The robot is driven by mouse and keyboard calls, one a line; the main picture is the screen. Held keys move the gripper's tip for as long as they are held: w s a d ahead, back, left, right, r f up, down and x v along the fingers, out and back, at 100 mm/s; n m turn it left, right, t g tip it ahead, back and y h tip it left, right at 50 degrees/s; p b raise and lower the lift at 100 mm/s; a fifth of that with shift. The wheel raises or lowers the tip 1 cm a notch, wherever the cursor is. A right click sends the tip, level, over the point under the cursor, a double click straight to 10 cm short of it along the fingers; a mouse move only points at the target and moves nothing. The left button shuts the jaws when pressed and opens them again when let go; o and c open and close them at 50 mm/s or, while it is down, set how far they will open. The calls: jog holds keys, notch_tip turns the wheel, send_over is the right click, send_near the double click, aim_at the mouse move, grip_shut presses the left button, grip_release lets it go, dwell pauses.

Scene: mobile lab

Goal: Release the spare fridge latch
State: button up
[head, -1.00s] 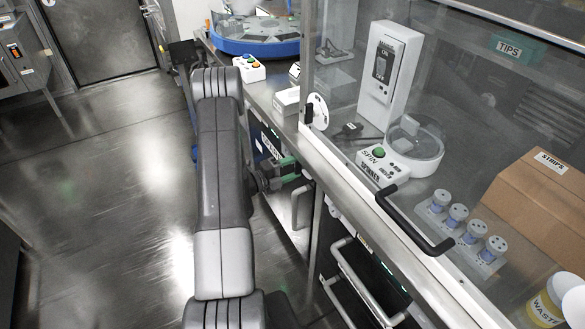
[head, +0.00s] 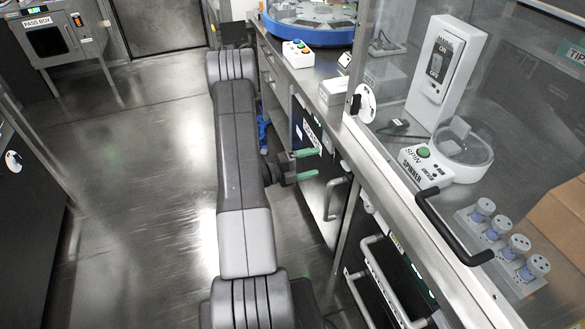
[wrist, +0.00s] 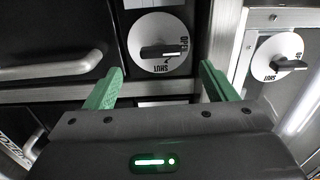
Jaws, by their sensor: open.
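In the wrist view a round white latch dial (wrist: 160,41) with a black lever sits on a dark front, straight ahead and framed between my fingertips. The words OPEN at its right and SHUT at its bottom show. The lever lies about level, its right end near OPEN. A second similar dial (wrist: 279,60) sits to the right on a paler metal front. I cannot tell which belongs to the spare fridge. My gripper (wrist: 160,82) is open and empty, its green fingers apart and short of the dial. In the head view my gripper (head: 308,163) is beside the bench front.
A bar handle (wrist: 50,68) is left of the dial. The head view shows bar handles (head: 337,197) along the bench front and a glass-fronted hood with a spinner (head: 440,160) and several capped tubes. The floor (head: 140,190) at left is clear.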

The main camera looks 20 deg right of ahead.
aim_at(334, 158)
jog(key=a, duration=0.6)
jog(key=shift+s+a, duration=0.25)
jog(key=shift+s, duration=0.05)
jog(key=shift+d, duration=0.15)
jog(key=d, duration=0.9)
jog(key=w+d, duration=0.1)
jog(key=d, duration=0.3)
jog(key=shift+d, duration=0.3)
